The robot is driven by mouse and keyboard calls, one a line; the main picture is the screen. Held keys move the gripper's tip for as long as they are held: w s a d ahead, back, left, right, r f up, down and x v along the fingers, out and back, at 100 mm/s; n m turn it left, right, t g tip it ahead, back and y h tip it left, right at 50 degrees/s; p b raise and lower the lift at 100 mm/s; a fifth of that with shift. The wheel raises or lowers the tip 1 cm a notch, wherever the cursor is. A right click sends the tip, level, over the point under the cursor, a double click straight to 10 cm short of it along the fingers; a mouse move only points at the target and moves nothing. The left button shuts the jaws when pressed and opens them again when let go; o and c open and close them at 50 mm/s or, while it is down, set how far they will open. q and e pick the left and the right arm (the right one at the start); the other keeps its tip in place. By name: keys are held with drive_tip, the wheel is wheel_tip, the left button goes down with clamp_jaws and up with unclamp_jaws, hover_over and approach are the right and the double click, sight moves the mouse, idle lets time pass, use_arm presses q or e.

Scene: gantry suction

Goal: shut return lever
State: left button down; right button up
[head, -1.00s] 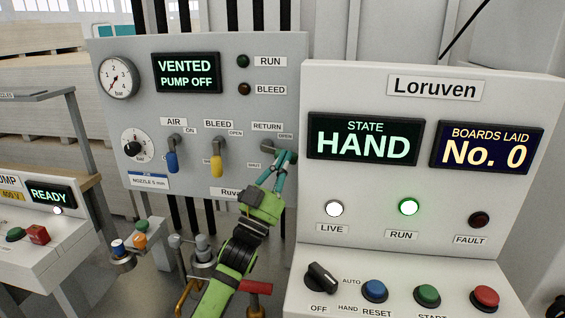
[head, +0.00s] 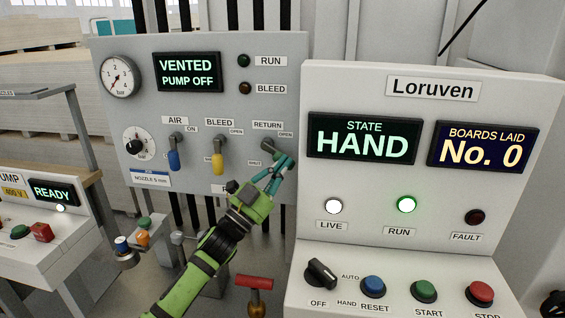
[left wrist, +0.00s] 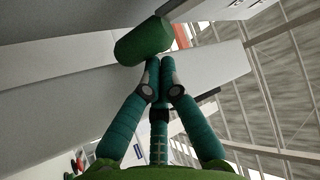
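The return lever (head: 269,147) is on the grey panel under the RETURN label (head: 267,125). Its arm slants down to the right from the pivot, and its green grip is partly hidden by my fingers. My left gripper (head: 284,168) is at this grip, with its fingertips close together. In the left wrist view the green grip (left wrist: 143,42) lies across, just beyond the fingertips of my left gripper (left wrist: 160,64), not between them. I cannot tell whether they touch. My right gripper is not in view.
The blue AIR lever (head: 173,160) and yellow BLEED lever (head: 218,163) hang down to the left. The panel display (head: 187,72) reads VENTED, PUMP OFF. The white Loruven console (head: 430,270) stands close on the right, its display (head: 364,139) reading HAND. A red T-handle (head: 254,283) stands below.

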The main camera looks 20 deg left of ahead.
use_arm(q)
drive_tip(key=m+g+p, duration=0.1)
drive_tip(key=m, duration=0.1)
drive_tip(key=a+f+m+g+h+p, duration=0.1)
drive_tip(key=m+g, duration=0.1)
drive_tip(key=f+m+g+p, duration=0.1)
drive_tip(key=m, duration=0.1)
drive_tip(key=shift+s+a+g+h, duration=0.2)
drive_tip(key=shift+a+g+h, duration=0.1)
drive_tip(key=shift+a+g, duration=0.1)
idle(0.4)
drive_tip(key=shift+a+f, duration=0.1)
drive_tip(key=shift+a, duration=0.1)
drive_tip(key=shift+s+a+f, duration=0.15)
drive_tip(key=shift+a, duration=0.2)
idle(2.4)
